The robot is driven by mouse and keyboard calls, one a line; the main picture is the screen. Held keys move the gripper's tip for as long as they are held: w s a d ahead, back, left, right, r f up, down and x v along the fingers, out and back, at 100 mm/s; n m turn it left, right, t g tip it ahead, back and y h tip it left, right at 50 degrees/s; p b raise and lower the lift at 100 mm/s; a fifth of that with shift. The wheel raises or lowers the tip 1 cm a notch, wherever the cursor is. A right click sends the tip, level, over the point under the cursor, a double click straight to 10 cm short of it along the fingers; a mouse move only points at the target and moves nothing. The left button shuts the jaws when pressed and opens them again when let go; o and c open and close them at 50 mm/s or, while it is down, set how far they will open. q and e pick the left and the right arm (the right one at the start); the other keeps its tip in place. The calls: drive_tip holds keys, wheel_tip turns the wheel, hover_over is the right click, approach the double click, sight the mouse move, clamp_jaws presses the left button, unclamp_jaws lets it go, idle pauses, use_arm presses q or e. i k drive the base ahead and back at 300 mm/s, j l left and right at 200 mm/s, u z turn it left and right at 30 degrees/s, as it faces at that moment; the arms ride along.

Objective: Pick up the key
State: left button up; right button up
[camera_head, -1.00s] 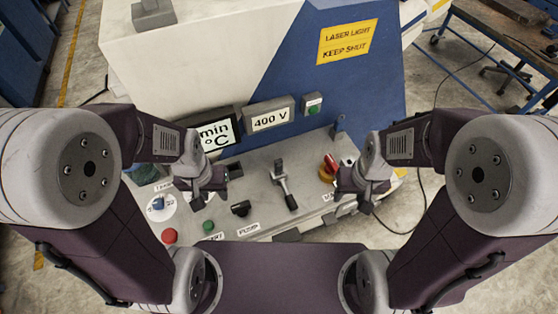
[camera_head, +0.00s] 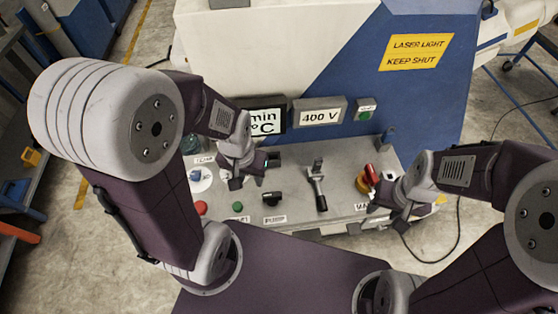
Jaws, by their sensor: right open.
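I cannot pick out a key for certain in the head view. My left gripper (camera_head: 255,172) is over the left part of the control panel (camera_head: 345,205), above the green button. Its two fingers stand apart, with nothing seen between them. My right gripper (camera_head: 386,212) is at the panel's right front edge, just in front of the red and yellow switch (camera_head: 366,179). It is open, and I see nothing held. My arms and grippers hide parts of the panel.
The panel carries a blue knob (camera_head: 196,175), a red button (camera_head: 200,208), a green button (camera_head: 237,206), a black knob (camera_head: 271,198) and an upright lever (camera_head: 317,185). Displays (camera_head: 320,117) stand behind. A cable lies on the floor at the right. Shelving stands at the left.

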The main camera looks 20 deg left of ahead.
sight(319, 162)
drive_tip(key=j+z, duration=0.15)
drive_tip(key=z, duration=0.35)
drive_tip(key=j+z, duration=0.2)
drive_tip(key=z, duration=0.25)
drive_tip(key=k+j+z, duration=0.1)
drive_tip(key=z, duration=0.4)
